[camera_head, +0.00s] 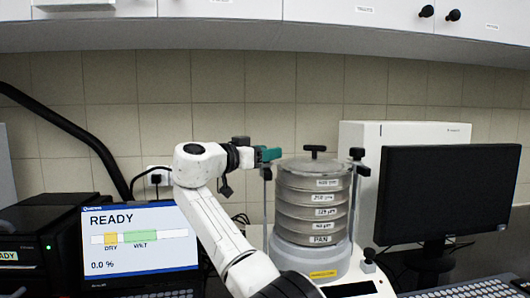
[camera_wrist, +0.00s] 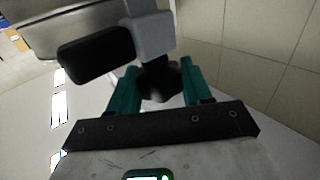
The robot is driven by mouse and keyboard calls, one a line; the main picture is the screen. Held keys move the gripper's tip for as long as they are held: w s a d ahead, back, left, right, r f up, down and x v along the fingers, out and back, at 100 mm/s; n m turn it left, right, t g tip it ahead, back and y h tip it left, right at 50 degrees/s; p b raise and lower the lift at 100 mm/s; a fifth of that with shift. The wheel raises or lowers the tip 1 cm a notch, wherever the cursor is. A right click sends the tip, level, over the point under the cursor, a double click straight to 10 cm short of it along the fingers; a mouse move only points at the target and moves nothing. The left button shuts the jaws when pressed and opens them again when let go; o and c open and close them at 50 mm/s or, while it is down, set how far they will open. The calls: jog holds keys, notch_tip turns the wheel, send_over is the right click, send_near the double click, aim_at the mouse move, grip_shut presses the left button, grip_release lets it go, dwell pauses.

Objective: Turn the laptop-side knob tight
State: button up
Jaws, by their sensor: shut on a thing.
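The laptop-side knob is the one on the left rod (camera_head: 267,205) of the sieve shaker (camera_head: 310,256), on the side of the laptop (camera_head: 140,240). In the wrist view this dark lobed knob (camera_wrist: 160,83) sits between the teal fingers of my gripper (camera_wrist: 158,72), which is shut on it. In the head view my gripper (camera_head: 268,155) is at the top of the left rod, and its fingers hide the knob. How tight the knob is cannot be seen. The sieve stack (camera_head: 314,205) stands upright beside it, with a dark T-shaped handle (camera_head: 315,150) on top.
A second black knob (camera_head: 357,154) tops the right rod. A black monitor (camera_head: 447,195) and keyboard (camera_head: 478,289) stand at the right, with a white box (camera_head: 400,133) behind. A black device (camera_head: 38,245) is at the left. Wall cabinets (camera_head: 230,10) hang above; the tiled wall is close behind.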

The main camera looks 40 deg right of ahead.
jog(key=o, duration=1)
jog(key=shift+c, duration=0.2)
jog(key=a+b, duration=0.1)
jog(key=a, duration=1)
jog(key=shift+b, duration=0.4)
jog(key=shift+d, duration=0.1)
